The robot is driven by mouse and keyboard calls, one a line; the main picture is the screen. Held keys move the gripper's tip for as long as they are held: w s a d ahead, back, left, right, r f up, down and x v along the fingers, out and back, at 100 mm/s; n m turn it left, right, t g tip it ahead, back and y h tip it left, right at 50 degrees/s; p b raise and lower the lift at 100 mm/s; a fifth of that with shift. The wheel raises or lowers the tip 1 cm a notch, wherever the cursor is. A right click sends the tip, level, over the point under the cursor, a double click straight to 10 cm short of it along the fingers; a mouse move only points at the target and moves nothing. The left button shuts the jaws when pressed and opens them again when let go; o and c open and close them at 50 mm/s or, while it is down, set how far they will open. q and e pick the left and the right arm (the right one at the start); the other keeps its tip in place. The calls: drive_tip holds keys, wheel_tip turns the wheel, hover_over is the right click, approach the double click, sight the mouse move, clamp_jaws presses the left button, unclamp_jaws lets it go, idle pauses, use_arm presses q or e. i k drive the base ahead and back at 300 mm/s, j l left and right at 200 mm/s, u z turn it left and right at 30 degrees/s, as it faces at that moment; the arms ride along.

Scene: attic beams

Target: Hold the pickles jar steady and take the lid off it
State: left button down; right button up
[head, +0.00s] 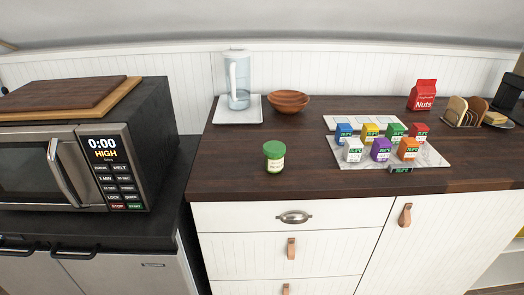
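The pickles jar (274,163) stands upright on the dark wooden counter, left of the middle of the head view. It has a green lid (274,148) on top and a pale label on its side. The jar stands by itself, with nothing touching it. Neither of my grippers shows in the head view.
The wooden counter (320,182) is clear around the jar. A tray of small coloured boxes (436,158) lies to the right. A pitcher (237,80) and a wooden bowl (288,102) stand behind. A microwave (75,160) is at left, a red nuts bag (422,95) back right.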

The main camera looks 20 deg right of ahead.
sight(273, 165)
drive_tip(key=i+l, duration=0.15)
drive_tip(key=l, duration=0.2)
drive_tip(key=i+l+z, duration=0.1)
drive_tip(key=l, duration=0.25)
drive_tip(key=i+l, duration=0.15)
drive_tip(key=l, duration=0.2)
drive_tip(key=i+l, duration=0.15)
drive_tip(key=l, duration=0.2)
drive_tip(key=z, duration=0.05)
